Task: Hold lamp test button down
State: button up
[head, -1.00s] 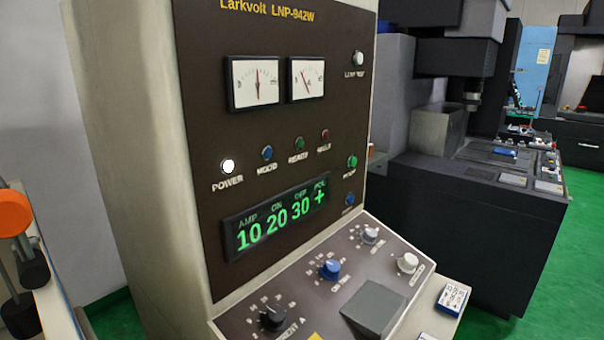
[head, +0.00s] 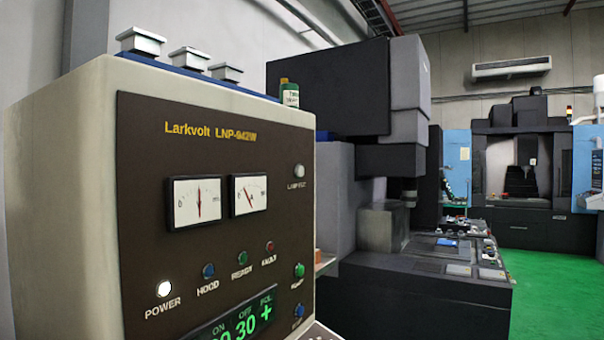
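The Larkvolt LNP-942W control cabinet (head: 60,180) fills the left of the head view, with a dark brown front panel (head: 140,250). The lamp test button (head: 299,171) is a small pale round button at the panel's upper right, with a blurred label under it. Nothing touches it. The white POWER lamp (head: 164,289) is lit. The HOOD lamp (head: 208,271), READY lamp (head: 242,258) and FAULT lamp (head: 270,247) look unlit. My gripper is not in view.
Green button (head: 299,270) and blue button (head: 298,311) sit below on the panel's right edge. Several metal blocks (head: 140,41) and a green bottle (head: 289,94) stand on the cabinet. A dark machine (head: 420,300) stands behind right. Green floor (head: 545,275) is open at far right.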

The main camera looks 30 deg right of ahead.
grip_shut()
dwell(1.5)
